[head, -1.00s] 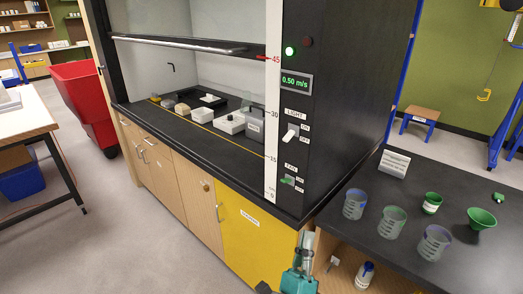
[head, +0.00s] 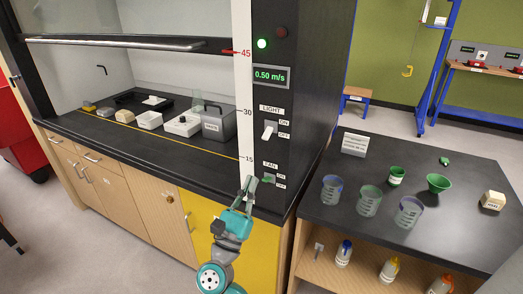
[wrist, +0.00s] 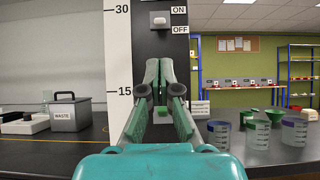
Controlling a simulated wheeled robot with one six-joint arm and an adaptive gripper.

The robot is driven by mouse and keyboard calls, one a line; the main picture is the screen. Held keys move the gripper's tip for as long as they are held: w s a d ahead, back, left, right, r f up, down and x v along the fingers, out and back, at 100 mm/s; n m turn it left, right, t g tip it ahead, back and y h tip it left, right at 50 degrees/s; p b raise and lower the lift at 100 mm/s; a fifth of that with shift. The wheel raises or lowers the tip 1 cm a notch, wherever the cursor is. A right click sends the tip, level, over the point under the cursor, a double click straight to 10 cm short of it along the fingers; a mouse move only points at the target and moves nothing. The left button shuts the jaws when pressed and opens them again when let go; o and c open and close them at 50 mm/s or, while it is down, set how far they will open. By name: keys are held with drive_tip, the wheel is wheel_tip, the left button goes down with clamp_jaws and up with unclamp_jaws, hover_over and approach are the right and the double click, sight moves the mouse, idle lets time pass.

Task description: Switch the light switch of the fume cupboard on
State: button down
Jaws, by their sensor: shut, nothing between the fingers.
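The fume cupboard (head: 299,90) has a dark front panel with a white light switch (head: 269,131) under a LIGHT label. ON is marked above and OFF below; its lever appears to slope down toward OFF. In the wrist view the switch (wrist: 160,19) is near the top, above my fingertips. My gripper (head: 251,183) is shut and empty, in front of the lower panel, below the light switch and apart from it. It also shows in the wrist view (wrist: 159,66).
A green 0.50 m/s display (head: 272,77) and lit green lamp (head: 262,43) are above the switch. A white height scale (head: 244,90) borders the panel. Inside the cupboard is a grey waste box (head: 217,124). Beakers (head: 369,200) and a green funnel (head: 438,184) stand on the right bench.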

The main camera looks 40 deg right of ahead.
sight(268, 133)
drive_tip(key=x, duration=1)
